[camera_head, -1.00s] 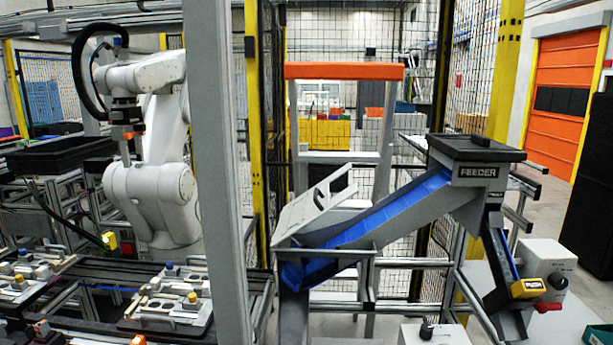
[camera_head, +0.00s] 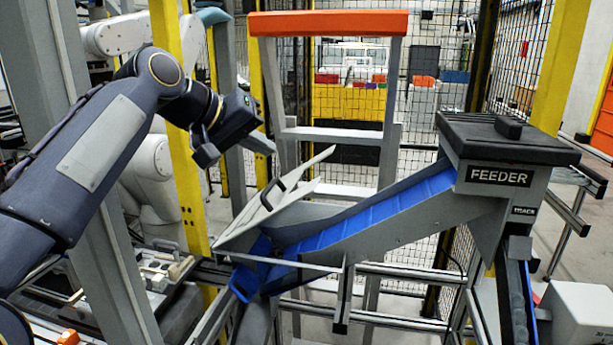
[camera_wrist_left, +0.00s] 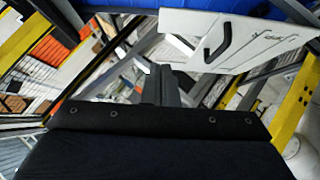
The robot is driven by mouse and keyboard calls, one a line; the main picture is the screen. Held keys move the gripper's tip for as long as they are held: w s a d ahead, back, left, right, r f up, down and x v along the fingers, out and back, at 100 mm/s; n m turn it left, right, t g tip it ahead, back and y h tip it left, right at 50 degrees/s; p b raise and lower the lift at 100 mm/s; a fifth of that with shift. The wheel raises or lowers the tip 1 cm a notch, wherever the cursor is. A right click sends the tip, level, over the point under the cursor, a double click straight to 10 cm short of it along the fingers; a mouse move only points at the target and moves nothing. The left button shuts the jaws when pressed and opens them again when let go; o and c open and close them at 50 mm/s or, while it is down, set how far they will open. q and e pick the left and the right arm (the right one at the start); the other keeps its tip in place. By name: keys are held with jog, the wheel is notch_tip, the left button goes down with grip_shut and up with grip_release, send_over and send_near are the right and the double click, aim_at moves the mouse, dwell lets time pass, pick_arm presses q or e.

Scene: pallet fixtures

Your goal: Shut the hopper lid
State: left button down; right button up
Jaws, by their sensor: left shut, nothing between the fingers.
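The hopper lid (camera_head: 250,226) is a pale grey panel with a dark bar handle (camera_head: 271,193). It stands tilted open, rising to the right above the blue-lined hopper (camera_head: 262,250) at the conveyor's low end. In the left wrist view the lid (camera_wrist_left: 258,40) and its black handle (camera_wrist_left: 216,43) show at the upper right. My left gripper (camera_head: 262,144) is shut and empty, above and left of the lid's raised edge, apart from it. Its fingers (camera_wrist_left: 168,86) also show in the left wrist view. My right gripper is not in view.
A blue conveyor (camera_head: 380,215) climbs right to the dark-topped feeder box (camera_head: 500,178). A grey frame with an orange top bar (camera_head: 328,23) stands behind the lid. A grey post (camera_head: 105,240) and a white robot arm (camera_head: 150,170) stand at left.

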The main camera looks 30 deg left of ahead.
pick_arm(q)
jog(key=p, duration=0.1)
send_over(318, 179)
jog(key=s+a, duration=0.3)
jog(key=s, duration=0.1)
jog(key=f, duration=0.4)
jog(key=shift+w+a+f, duration=0.1)
jog(key=shift+w+f, duration=0.15)
jog(key=shift+f, duration=0.1)
jog(key=shift+w+d+f, duration=0.1)
jog(key=shift+d+f, duration=0.6)
jog(key=shift+f, duration=0.35)
jog(key=shift+w+d+f+p, duration=0.1)
jog(key=shift+d+f+p, duration=0.25)
jog(key=shift+f, duration=0.2)
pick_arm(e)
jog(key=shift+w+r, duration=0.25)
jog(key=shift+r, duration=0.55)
